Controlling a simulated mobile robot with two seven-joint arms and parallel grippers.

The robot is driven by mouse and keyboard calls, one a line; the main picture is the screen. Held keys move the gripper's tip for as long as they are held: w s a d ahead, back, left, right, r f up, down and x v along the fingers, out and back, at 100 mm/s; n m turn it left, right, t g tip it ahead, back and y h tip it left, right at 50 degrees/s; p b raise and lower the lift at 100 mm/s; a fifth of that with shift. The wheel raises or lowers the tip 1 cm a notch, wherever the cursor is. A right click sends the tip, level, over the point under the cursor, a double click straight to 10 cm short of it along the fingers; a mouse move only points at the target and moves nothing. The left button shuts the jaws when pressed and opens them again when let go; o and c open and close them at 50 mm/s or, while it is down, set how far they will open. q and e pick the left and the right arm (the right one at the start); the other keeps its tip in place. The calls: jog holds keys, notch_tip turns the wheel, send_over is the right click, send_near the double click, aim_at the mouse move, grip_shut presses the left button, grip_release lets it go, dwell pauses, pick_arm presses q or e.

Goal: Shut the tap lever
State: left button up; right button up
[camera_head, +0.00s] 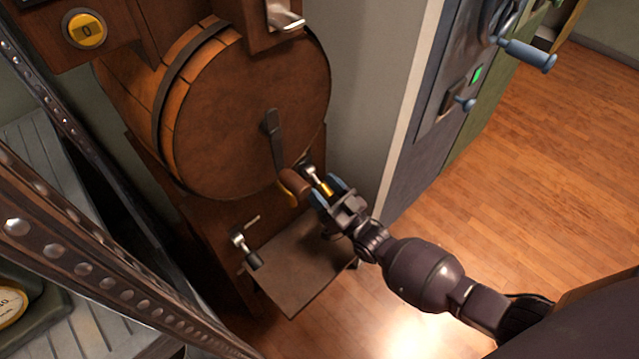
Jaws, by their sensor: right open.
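A wooden barrel (235,110) lies on its side in a wooden stand, its round end facing me. A dark grey lever (272,140) is on that end, its long arm pointing down. Below it is a brown tap body (296,181) with a brass-coloured curved part (288,196). A small metal piece with a gold end (326,188) shows close by, at my fingers. My right gripper (325,190) is open at the tap, just below and right of the lever. I cannot tell whether its fingers touch the tap. My left gripper is not in view.
A wooden shelf (295,268) juts out below the tap. A metal crank with a dark grip (246,252) is left of it. A grey cabinet (440,120) with a blue handle (527,54) stands right. Riveted beams (90,255) cross the left. Wooden floor (540,170) is clear.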

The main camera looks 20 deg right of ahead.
jog(key=shift+x, duration=0.8)
jog(key=shift+c, duration=0.3)
grip_shut()
